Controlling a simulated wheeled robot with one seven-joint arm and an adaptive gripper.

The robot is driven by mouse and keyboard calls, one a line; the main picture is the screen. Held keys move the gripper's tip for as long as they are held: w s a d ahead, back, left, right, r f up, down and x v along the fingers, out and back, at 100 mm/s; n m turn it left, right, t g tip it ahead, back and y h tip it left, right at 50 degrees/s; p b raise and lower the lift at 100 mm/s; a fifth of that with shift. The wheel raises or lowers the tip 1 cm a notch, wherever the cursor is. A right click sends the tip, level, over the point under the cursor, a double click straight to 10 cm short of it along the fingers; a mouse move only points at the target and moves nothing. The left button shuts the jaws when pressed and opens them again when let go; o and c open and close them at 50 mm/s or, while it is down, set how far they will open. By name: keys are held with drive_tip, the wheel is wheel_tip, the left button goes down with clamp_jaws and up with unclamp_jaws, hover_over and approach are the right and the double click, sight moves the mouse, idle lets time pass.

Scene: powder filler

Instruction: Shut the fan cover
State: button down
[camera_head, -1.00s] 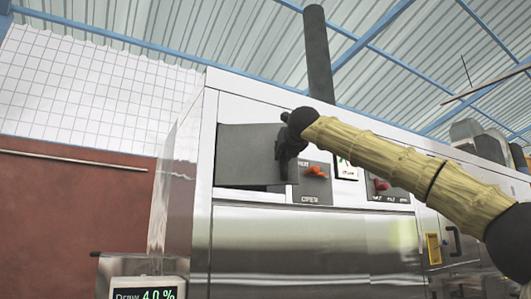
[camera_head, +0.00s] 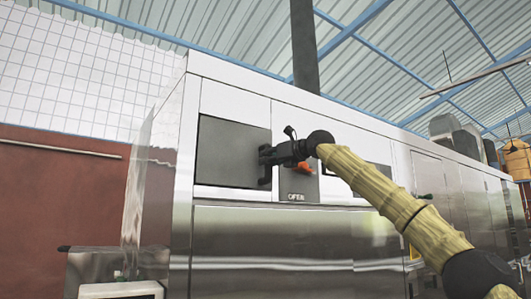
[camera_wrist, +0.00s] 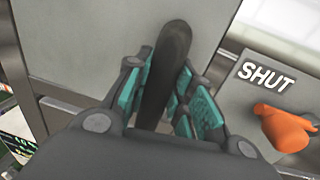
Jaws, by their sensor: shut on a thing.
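The fan cover (camera_head: 230,151) is a flat grey panel on the front of the steel machine. In the head view it lies about level with the machine front, with no wide gap showing around it. In the wrist view it is the plain grey surface (camera_wrist: 85,40) behind the fingers. My gripper (camera_head: 264,167) is at the cover's right edge. In the wrist view its teal-padded fingers (camera_wrist: 168,85) are shut on the dark bar handle (camera_wrist: 175,45) of the cover. The handle's lower part is hidden by my gripper.
A control plate with an orange knob (camera_head: 303,168) is just right of the cover; the wrist view shows the knob (camera_wrist: 286,127) beside the word SHUT (camera_wrist: 266,76). A dark pipe (camera_head: 304,45) rises behind the machine. A small display box (camera_head: 120,290) stands at lower left.

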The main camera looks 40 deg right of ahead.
drive_tip(key=shift+w+d+n+y, duration=0.3)
drive_tip(key=shift+w+y, duration=0.2)
drive_tip(key=shift+w, duration=0.15)
drive_tip(key=shift+a+p, duration=0.1)
drive_tip(key=shift+p, duration=0.2)
drive_tip(key=shift+s+r, duration=0.1)
drive_tip(key=c, duration=1.5)
unclamp_jaws()
drive_tip(key=o, duration=0.3)
drive_tip(key=shift+w, duration=0.2)
drive_tip(key=shift+s, duration=0.65)
drive_tip(key=s+d, duration=0.2)
drive_tip(key=s, duration=0.8)
drive_tip(key=shift+d+f, duration=0.2)
drive_tip(key=shift+f, duration=0.05)
